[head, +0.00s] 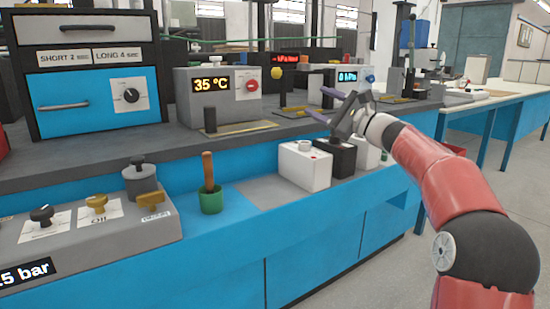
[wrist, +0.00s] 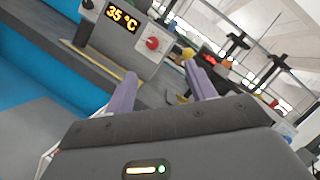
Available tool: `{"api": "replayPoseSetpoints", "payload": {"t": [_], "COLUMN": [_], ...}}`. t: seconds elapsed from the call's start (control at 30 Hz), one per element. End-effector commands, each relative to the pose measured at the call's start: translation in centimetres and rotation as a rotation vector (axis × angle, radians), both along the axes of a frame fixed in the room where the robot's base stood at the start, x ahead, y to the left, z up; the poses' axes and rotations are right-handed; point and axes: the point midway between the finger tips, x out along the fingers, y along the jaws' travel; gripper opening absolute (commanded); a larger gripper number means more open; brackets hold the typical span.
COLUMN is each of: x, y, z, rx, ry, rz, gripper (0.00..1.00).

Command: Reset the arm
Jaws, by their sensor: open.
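My gripper (head: 322,104) is at the end of my red arm, which reaches in from the right in the head view. It is raised above the row of battery boxes at the bench's front ledge. In the wrist view its two purple-grey fingers (wrist: 161,90) stand apart with nothing between them. Below it are a white battery (head: 305,172), a black battery (head: 338,160) and another white battery (head: 367,155), partly hidden by my arm.
A grey unit reading 35 °C (head: 218,95) stands on the worktop; it also shows in the wrist view (wrist: 126,32). A green cup (head: 211,201) with a brown handle stands on the ledge. A control panel with knobs (head: 110,238) is at the front left. A blue drawer cabinet (head: 75,112) stands behind.

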Motion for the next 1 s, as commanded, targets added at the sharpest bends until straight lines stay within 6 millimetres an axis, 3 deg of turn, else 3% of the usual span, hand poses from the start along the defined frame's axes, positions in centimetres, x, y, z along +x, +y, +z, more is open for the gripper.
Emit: {"api": "replayPoseSetpoints", "payload": {"t": [0.37, 0.63, 0.77, 0.87, 1.0], "x": [-3.0, -8.0, -12.1, -16.6, -24.7], "y": [3.9, 7.5, 8.8, 9.1, 7.5], "z": [-1.6, -4.6, -6.9, -9.4, -13.9], "rx": [-0.213, -0.522, -0.734, -0.952, -1.315], "ry": [0.005, -0.001, -0.015, -0.038, -0.089], "rz": [0.011, 0.032, 0.052, 0.080, 0.145], "gripper": [0.55, 0.55, 0.55, 0.55, 0.55]}}
